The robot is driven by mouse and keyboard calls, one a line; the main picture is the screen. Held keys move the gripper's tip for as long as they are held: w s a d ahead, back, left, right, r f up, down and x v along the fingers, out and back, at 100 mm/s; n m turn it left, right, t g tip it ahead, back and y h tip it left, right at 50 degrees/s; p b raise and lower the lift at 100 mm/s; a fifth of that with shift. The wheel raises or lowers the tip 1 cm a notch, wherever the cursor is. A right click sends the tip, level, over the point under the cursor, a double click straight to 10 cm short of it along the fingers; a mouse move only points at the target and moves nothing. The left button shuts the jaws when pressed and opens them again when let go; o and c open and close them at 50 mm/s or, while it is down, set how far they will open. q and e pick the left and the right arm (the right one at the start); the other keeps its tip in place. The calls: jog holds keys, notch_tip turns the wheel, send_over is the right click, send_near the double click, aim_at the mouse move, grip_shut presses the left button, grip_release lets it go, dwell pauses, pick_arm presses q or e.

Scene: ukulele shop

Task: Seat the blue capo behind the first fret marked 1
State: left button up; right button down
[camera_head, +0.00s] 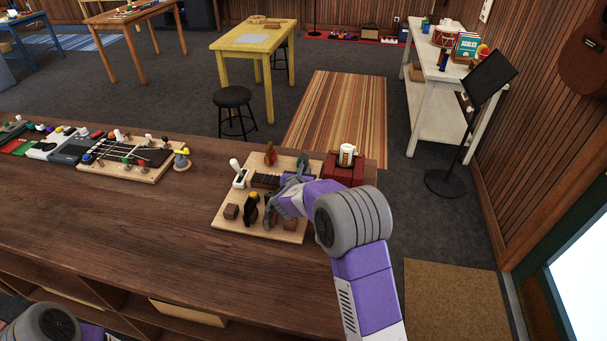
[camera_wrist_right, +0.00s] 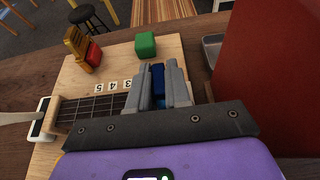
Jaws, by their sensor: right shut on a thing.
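In the wrist view the fretboard (camera_wrist_right: 88,108) has number tags reading 5, 4 and 3 (camera_wrist_right: 113,85); the tags further right are hidden by my gripper. My right gripper (camera_wrist_right: 158,78) is over the board and shut on the blue capo (camera_wrist_right: 158,80), which shows between its grey fingers. Whether the capo touches the fretboard is hidden. In the head view my right gripper (camera_head: 278,200) reaches in from the right. My left gripper is out of view.
A red box (camera_head: 345,169) bearing a white mug (camera_head: 347,155) stands right.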

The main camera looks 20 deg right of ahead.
jog(key=shift+f+b, duration=0.35)
jog(key=shift+f, duration=0.05)
jog(key=c, duration=1.4)
grip_release()
jog(key=shift+o, duration=0.2)
jog(key=v, duration=1.1)
jog(key=shift+p, duration=0.35)
